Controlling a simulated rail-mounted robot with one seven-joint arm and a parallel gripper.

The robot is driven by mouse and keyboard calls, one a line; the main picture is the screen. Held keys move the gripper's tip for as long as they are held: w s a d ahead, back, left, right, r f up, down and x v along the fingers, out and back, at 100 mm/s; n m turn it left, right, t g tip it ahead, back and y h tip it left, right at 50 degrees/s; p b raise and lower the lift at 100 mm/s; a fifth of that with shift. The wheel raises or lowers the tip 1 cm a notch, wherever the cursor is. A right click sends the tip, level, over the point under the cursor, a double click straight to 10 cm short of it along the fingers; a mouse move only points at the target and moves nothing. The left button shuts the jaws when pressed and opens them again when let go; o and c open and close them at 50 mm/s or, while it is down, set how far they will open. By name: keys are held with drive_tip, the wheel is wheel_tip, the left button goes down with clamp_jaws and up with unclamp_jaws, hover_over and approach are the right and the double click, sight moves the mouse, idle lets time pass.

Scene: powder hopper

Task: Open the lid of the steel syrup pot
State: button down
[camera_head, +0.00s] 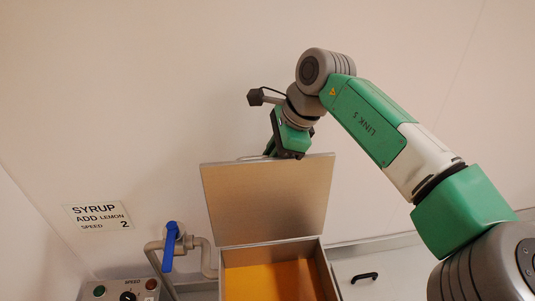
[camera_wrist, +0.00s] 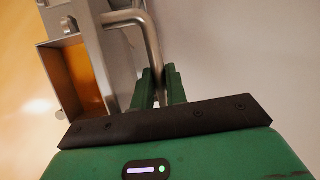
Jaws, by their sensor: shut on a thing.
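The steel syrup pot (camera_head: 224,275) is a square box at the bottom middle of the head view, with orange syrup (camera_head: 265,283) inside. Its flat lid (camera_head: 268,200) stands raised, nearly upright, at the back of the opening. My gripper (camera_head: 284,155) is at the lid's top edge. In the wrist view my gripper (camera_wrist: 160,88) is shut on the bent metal bar of the lid handle (camera_wrist: 151,45). The pot's orange inside (camera_wrist: 80,75) also shows there at left. In the head view the handle is mostly hidden behind the lid.
A pipe with a blue valve lever (camera_head: 170,247) stands just left of the pot. A control panel (camera_head: 122,291) with buttons and a knob is at the lower left. A black handle (camera_head: 364,277) is to the right. A syrup sign (camera_head: 98,216) hangs on the wall.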

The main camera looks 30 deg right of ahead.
drive_tip(key=c, duration=1.4)
unclamp_jaws()
drive_tip(key=shift+r, duration=0.15)
drive_tip(key=b+v, duration=0.1)
drive_tip(key=v, duration=0.6)
drive_tip(key=shift+r+b, duration=0.3)
drive_tip(key=shift+b, duration=0.05)
drive_tip(key=shift+s+d, duration=0.1)
